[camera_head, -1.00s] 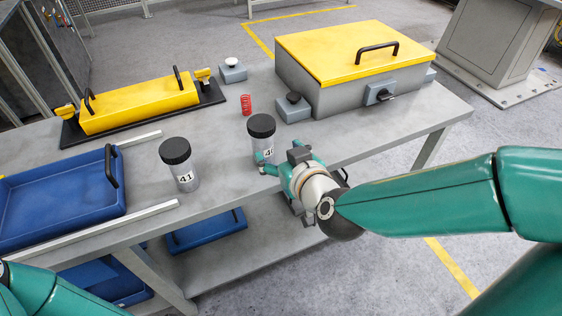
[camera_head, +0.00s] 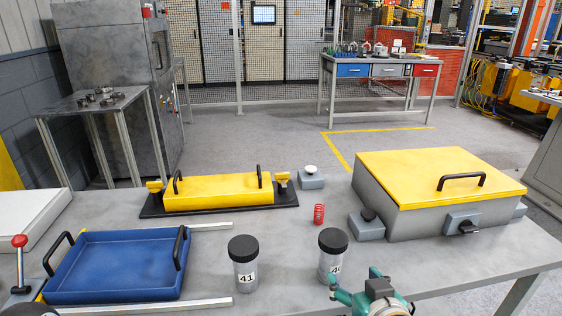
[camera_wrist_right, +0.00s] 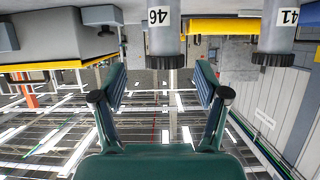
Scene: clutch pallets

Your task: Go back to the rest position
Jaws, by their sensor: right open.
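My right gripper (camera_head: 358,284) is at the bottom of the head view, at the table's front edge, just in front of jar 46 (camera_head: 333,241). Jar 46 is a clear jar with a black lid, standing upright; the gripper hides part of its lower side and label. In the right wrist view, which is upside down, the two fingers (camera_wrist_right: 160,95) are spread with nothing between them, and jar 46 (camera_wrist_right: 164,38) shows past the tips. Whether a finger touches it I cannot tell. Jar 41 (camera_head: 243,262) stands upright to the left.
A blue tray (camera_head: 117,293) lies at the left between light rails. A yellow-lidded grey box (camera_head: 410,225) stands at the right. A red spring (camera_head: 319,214) and a yellow handled block (camera_head: 218,190) are farther back. Table between them is clear.

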